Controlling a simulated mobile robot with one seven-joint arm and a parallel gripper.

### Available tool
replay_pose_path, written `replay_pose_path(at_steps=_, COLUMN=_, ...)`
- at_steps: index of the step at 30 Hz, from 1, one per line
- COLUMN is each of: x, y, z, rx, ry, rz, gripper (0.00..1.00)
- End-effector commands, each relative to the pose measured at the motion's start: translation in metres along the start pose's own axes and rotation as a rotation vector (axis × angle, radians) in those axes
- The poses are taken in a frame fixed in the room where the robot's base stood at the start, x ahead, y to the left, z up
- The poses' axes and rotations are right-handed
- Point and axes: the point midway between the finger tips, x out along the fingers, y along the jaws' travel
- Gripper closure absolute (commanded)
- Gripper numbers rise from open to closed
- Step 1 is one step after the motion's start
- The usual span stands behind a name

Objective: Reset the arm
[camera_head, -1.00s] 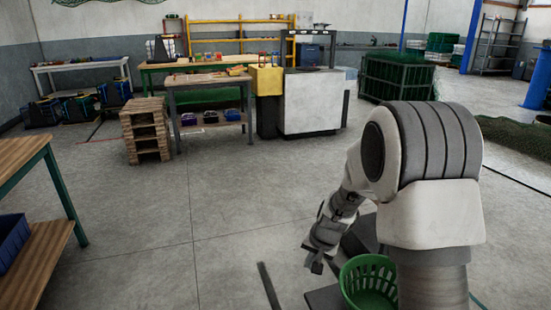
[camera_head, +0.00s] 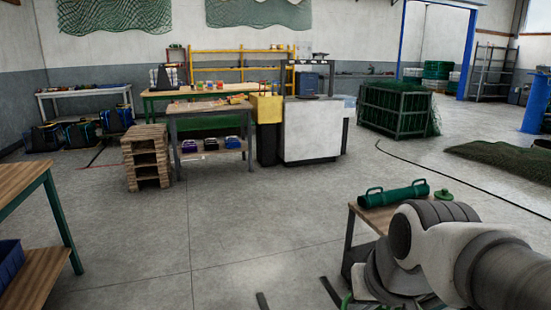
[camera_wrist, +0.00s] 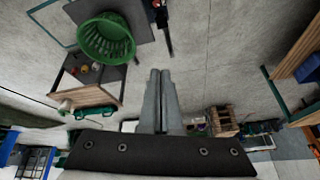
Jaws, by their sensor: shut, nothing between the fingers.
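My gripper (camera_wrist: 160,76) shows in the wrist view with its two grey fingers together and nothing between them. It points over the bare floor, beside a green basket (camera_wrist: 106,38) that stands on a dark surface. In the head view my arm fills the lower right corner, and the gripper itself is out of that view.
A small wooden-topped table (camera_head: 362,221) stands by my arm with a green cylindrical case (camera_head: 393,195) on it. A wooden bench (camera_head: 25,185) is at the left. A pallet stack (camera_head: 147,157) and a workbench (camera_head: 210,107) stand further back. The middle floor is clear.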

Motion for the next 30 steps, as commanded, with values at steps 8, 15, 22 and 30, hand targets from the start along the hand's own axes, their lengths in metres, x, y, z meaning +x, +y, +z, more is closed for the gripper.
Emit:
replay_pose_path(at_steps=8, x=-0.032, y=0.015, z=0.048, rx=-0.055, ry=0.042, rz=0.060, gripper=1.00)
replay_pose_path(at_steps=15, x=-0.087, y=0.009, z=0.017, rx=-0.053, ry=0.035, rz=0.056, gripper=1.00)
replay_pose_path(at_steps=22, x=-0.141, y=0.005, z=-0.009, rx=-0.053, ry=0.035, rz=0.056, gripper=1.00)
replay_pose_path(at_steps=30, x=-0.201, y=0.000, z=-0.039, rx=-0.053, ry=0.035, rz=0.056, gripper=1.00)
